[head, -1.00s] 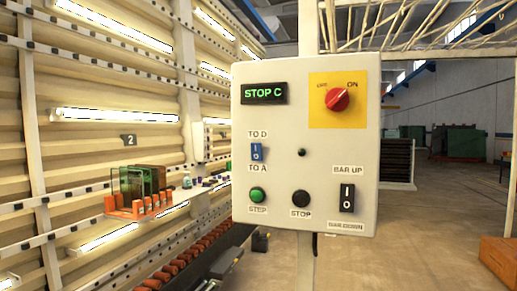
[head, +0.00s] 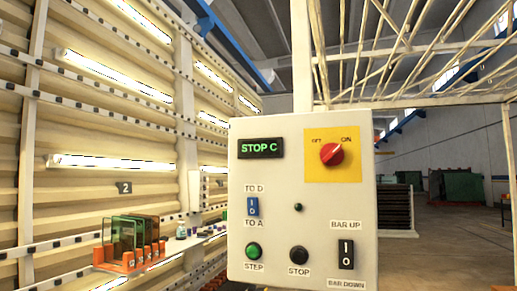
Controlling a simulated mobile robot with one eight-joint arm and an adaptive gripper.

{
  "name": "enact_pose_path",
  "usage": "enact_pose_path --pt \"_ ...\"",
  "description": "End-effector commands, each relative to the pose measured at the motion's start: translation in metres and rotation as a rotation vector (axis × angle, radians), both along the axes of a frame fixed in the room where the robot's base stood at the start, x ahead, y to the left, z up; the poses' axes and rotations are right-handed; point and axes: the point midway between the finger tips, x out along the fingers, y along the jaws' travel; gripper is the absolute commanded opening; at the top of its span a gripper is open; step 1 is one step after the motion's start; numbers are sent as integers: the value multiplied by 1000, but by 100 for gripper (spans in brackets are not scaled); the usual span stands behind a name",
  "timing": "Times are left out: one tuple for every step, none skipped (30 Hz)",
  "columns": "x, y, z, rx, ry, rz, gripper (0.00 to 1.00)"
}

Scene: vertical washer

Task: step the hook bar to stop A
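The control panel (head: 275,213) is a pale box on a post in the middle of the head view. A black bar up/down switch (head: 346,254) is at the lower right. The red knob (head: 332,154) points toward ON. The hook bar cannot be made out. My gripper is not in view.
Glass panes (head: 135,236) stand in an orange rack (head: 120,266) on a shelf at the lower left. A ribbed wall with lit tubes (head: 110,162) runs along the left. Open floor (head: 450,240) lies to the right, behind the panel.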

Motion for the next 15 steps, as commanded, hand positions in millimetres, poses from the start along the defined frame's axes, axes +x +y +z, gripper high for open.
enact_pose_path --pt "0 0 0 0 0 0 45" --pt "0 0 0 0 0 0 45" --pt "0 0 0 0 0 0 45" --pt "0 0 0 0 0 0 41" --pt "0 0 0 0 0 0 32" --pt "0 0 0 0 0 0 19" --pt "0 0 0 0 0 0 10" --pt "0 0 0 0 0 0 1" --pt "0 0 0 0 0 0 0" --pt "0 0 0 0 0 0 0" --pt "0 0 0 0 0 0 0" --pt "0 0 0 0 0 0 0" --pt "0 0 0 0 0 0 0" --pt "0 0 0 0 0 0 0" --pt "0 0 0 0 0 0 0"
